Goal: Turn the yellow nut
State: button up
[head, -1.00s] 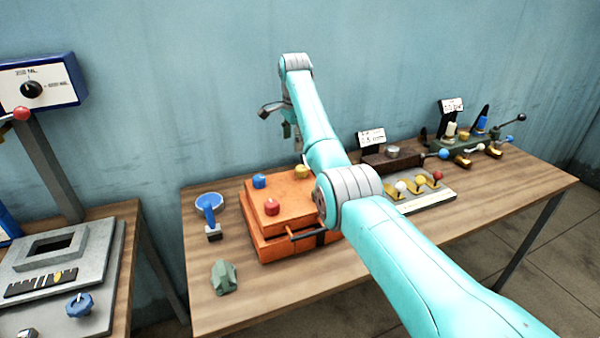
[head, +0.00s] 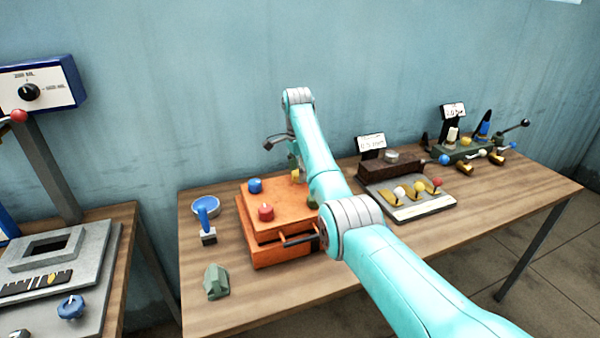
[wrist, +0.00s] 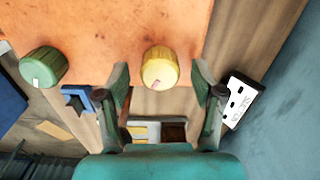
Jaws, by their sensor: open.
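The yellow nut (wrist: 159,68) is a short ridged knob with a pale mark, on top of the orange box (head: 272,231). In the wrist view it stands between the two fingers of my gripper (wrist: 160,82), which are apart with a visible gap on each side of it. In the head view the yellow nut (head: 296,176) shows only partly, at the box's far right corner beside my arm. A green nut (wrist: 43,66) is to the left in the wrist view. Blue (head: 255,185) and red (head: 265,212) nuts also stand on the box.
A black-handled bar (head: 299,239) sticks out at the box's front. A blue round-topped item (head: 206,207) and a green block (head: 216,282) stand left of it.

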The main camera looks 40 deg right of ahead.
jog(key=shift+f, duration=0.4)
jog(key=shift+c, duration=0.3)
jog(key=c, duration=1.1)
